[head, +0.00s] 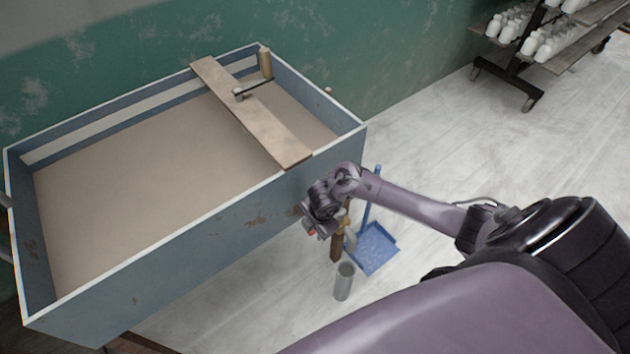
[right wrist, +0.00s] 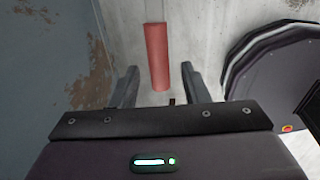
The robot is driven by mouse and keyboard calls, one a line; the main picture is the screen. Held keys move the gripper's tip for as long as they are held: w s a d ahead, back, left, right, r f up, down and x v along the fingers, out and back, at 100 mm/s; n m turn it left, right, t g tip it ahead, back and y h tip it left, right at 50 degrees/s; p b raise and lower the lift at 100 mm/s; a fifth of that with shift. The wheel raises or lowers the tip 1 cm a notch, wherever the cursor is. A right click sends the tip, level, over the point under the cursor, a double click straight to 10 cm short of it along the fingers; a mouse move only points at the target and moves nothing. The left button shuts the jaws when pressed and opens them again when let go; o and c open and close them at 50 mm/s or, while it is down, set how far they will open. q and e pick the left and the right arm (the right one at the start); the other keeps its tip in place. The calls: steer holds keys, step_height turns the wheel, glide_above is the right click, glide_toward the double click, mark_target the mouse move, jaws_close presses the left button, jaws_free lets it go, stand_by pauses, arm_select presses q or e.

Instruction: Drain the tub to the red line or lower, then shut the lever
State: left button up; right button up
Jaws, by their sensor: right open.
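The blue-grey tub (head: 220,242) holds a flat beige fill (head: 130,190), whose surface lies below a pale strip (head: 120,121) on the inner far wall. I cannot make out a red line. My right gripper (head: 312,226) is outside the tub's near right wall, pointing down. In the right wrist view, my right gripper (right wrist: 162,82) is open, with its fingers either side of a red bar (right wrist: 157,55), which looks like the lever's grip. I cannot tell whether they touch it. In the head view the gripper mostly hides it. My left gripper is not in view.
A wooden plank (head: 250,112) lies across the tub, with a small dark-handled tool on it. Below my right gripper are a grey cylinder (head: 344,282) and a blue dustpan (head: 376,250). A wheeled rack (head: 525,85) stands far right. The floor between is clear.

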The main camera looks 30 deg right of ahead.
steer(key=shift+c, duration=0.2)
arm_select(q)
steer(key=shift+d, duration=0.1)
arm_select(e)
jaws_close()
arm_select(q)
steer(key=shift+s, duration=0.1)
